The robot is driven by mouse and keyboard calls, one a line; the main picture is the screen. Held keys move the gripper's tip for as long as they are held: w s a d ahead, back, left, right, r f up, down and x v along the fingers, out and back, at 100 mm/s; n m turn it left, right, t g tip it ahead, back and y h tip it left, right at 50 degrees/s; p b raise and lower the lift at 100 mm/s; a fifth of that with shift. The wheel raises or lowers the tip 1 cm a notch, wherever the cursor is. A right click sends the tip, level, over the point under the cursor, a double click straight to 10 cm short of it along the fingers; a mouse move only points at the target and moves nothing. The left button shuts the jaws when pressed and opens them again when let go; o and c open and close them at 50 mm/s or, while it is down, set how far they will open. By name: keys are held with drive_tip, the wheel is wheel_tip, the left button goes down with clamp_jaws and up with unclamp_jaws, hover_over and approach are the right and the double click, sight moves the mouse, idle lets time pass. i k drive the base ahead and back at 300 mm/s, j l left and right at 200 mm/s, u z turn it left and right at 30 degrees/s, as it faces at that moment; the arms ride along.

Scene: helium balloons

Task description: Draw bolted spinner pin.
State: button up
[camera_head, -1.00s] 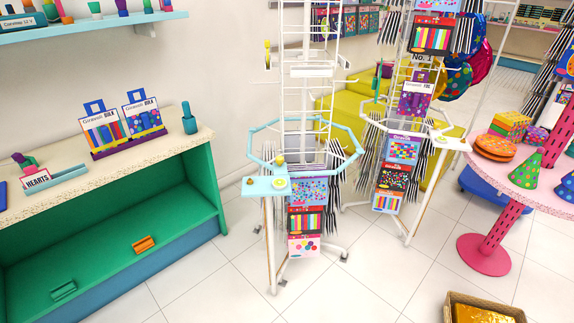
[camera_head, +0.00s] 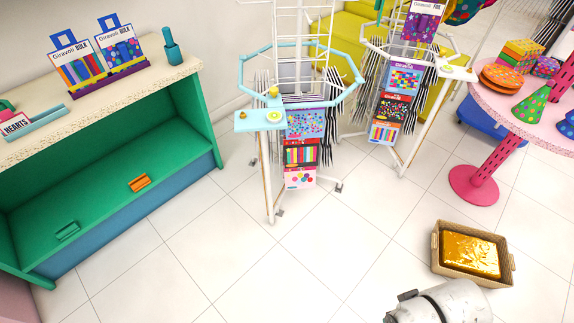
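A spinner rack with a light-blue octagonal ring (camera_head: 346,97) stands at the centre, hung with colourful packets. A light-blue plate (camera_head: 249,122) juts from its front left. A small yellow knob (camera_head: 274,91) stands at the plate's back edge by the ring, and a yellow-green disc (camera_head: 275,115) lies on the plate. I cannot tell whether the knob is the pin or how deep it sits. A second spinner with a white ring (camera_head: 425,56) stands behind to the right, with a similar white plate (camera_head: 450,72). A white part of my arm shows at the bottom right; no fingers show.
A green shelf unit (camera_head: 125,187) with a speckled top stands left. A pink round table (camera_head: 490,98) with party goods stands right. A wicker basket (camera_head: 436,259) holding a gold block sits on the floor near my arm. The tiled floor before the spinners is clear.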

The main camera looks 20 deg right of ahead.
sight(274, 91)
drive_tip(key=i+l+u, duration=0.1)
drive_tip(key=u, duration=0.3)
drive_tip(key=i+l+u, duration=0.15)
drive_tip(key=u, duration=0.2)
drive_tip(key=i+l+u, duration=0.2)
drive_tip(key=u, duration=0.2)
